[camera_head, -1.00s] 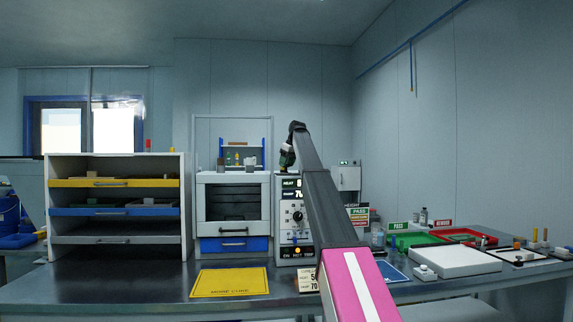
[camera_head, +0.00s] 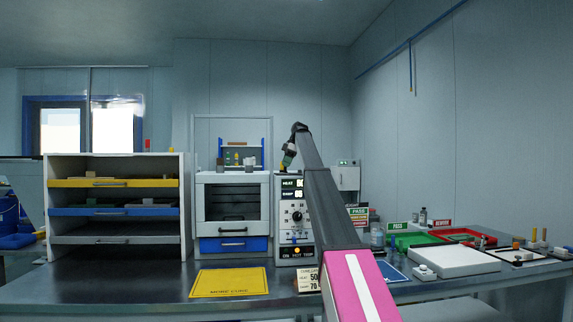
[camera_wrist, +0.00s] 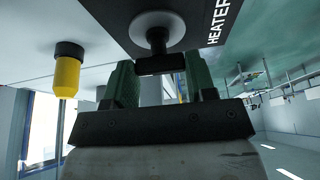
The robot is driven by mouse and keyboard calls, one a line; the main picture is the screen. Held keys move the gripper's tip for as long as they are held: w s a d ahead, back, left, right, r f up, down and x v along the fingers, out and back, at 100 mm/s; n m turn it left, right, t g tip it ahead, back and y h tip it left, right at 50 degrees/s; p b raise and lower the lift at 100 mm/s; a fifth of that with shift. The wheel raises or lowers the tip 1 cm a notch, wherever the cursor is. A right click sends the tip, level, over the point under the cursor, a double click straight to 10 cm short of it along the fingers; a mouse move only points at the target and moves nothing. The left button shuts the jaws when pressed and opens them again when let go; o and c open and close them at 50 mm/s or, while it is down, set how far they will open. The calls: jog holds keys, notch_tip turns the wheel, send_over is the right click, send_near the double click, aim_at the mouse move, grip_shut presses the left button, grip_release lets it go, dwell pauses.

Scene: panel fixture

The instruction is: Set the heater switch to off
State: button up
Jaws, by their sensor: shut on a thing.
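The heater switch (camera_wrist: 158,42) is a black stem with a crossbar on a round grey base. It sits on a dark plate lettered HEATER (camera_wrist: 222,25) in the wrist view. The exact contact is partly hidden by the finger mount. In the head view my gripper (camera_head: 288,160) is at the top of the control panel (camera_head: 284,235), and the switch cannot be made out there.
The oven (camera_head: 232,207) is left of the panel. A yellow mat (camera_head: 229,283) lies on the bench, with a white tray (camera_head: 457,262) at right. My arm crosses in front of the panel.

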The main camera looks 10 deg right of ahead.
jog(key=shift+n, duration=0.4)
jog(key=o, duration=0.9)
jog(key=shift+o, duration=0.2)
